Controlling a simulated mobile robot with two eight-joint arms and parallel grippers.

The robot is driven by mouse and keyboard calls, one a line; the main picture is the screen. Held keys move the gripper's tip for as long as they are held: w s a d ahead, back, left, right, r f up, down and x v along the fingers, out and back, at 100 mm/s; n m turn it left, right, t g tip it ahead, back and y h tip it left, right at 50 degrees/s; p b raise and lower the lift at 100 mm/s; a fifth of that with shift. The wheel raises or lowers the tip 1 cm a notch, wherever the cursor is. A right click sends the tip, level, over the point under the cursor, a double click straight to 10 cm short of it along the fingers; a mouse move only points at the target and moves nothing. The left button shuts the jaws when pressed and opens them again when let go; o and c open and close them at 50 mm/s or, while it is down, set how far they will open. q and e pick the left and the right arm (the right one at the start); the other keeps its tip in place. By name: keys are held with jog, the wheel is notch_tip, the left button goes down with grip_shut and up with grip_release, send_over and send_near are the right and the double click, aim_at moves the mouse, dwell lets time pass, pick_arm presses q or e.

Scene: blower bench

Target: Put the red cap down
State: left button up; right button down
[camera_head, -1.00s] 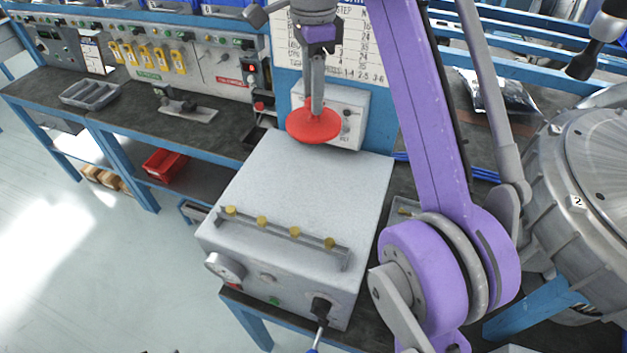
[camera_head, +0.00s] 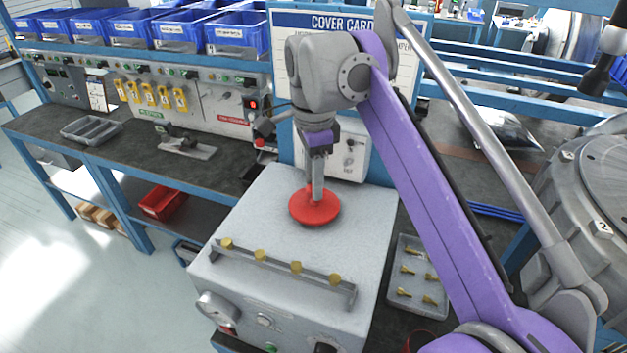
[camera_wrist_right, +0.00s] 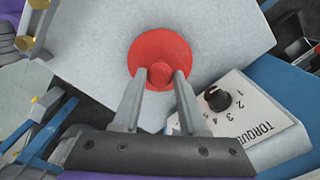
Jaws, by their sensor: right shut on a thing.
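The red cap (camera_head: 314,208) is a round red disc with a small raised knob. It is at the grey-white top of the metal box (camera_head: 258,222); I cannot tell if it touches that top. My right gripper (camera_head: 316,186) comes down from above and is shut on the cap's knob. In the right wrist view the red cap (camera_wrist_right: 160,58) shows beyond the two fingertips of the right gripper (camera_wrist_right: 162,78), with the knob between them. My left gripper is not in view.
A rail with several brass knobs (camera_head: 260,255) runs along the box's front. A grey tray (camera_head: 392,290) of brass pieces lies right of the box. A dial panel (camera_head: 352,150) stands behind it. A large metal housing (camera_head: 590,180) is at the right. The box top around the cap is clear.

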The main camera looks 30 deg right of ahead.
jog(key=shift+w, duration=0.1)
jog(key=shift+f, duration=0.3)
jog(key=shift+c, duration=2.2)
grip_release()
notch_tip(320, 180, up, 13)
jog(key=p, duration=0.4)
jog(key=shift+f, duration=0.15)
